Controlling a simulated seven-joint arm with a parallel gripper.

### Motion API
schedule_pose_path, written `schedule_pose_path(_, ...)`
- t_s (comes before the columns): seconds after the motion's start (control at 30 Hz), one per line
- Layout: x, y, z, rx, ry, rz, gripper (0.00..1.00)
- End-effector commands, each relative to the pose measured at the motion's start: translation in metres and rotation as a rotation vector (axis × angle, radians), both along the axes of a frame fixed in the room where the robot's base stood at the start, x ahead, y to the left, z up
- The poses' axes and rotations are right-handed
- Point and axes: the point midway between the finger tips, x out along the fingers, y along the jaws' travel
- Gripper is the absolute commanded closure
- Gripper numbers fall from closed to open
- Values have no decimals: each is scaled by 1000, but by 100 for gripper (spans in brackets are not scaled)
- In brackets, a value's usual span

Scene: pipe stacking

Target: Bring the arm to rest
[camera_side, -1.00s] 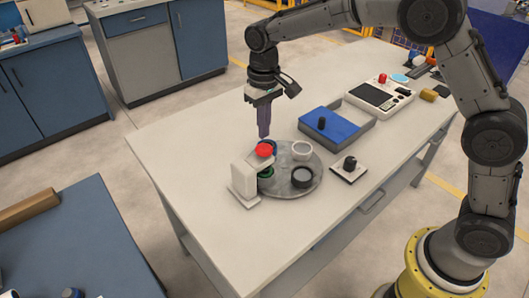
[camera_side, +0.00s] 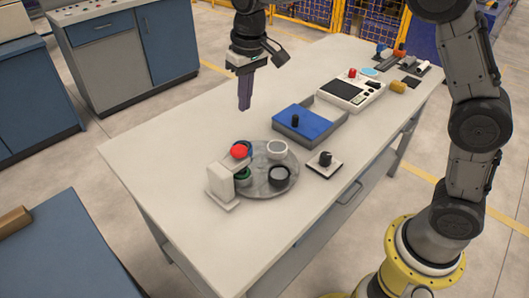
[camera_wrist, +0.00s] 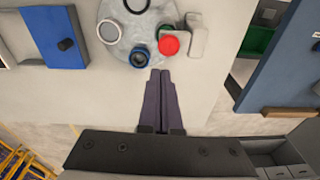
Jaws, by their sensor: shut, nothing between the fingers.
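My gripper (camera_side: 244,108) hangs above the white table (camera_side: 165,150), pointing down. Its dark fingers are together and empty, as the wrist view (camera_wrist: 160,72) also shows. It is apart from everything on the table. Below it, nearer the camera, is a round grey plate (camera_side: 262,187) with a white ring (camera_side: 277,149), a dark ring (camera_side: 279,176), a blue ring (camera_wrist: 139,57) and a green part (camera_side: 243,173). A red round piece (camera_side: 239,151) sits at the plate's left edge beside a white bracket (camera_side: 221,186).
A blue-lidded tray (camera_side: 307,122), a small block with a black knob (camera_side: 324,164) and a white device with a red button (camera_side: 350,90) stand to the right. Several small parts lie at the far right end. The table's left part is clear.

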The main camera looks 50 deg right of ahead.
Motion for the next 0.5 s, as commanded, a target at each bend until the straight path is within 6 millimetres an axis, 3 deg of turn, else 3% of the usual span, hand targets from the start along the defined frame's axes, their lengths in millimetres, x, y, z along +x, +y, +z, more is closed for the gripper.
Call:
schedule_pose_path(0.03, -14, -10, 25, 7, -43, -15, 100)
schedule_pose_path(0.2, -72, -38, 75, 19, -148, -46, 100)
schedule_pose_path(0.33, -123, -55, 95, 22, -224, -58, 100)
schedule_pose_path(0.5, -192, -72, 98, 15, -314, -60, 100)
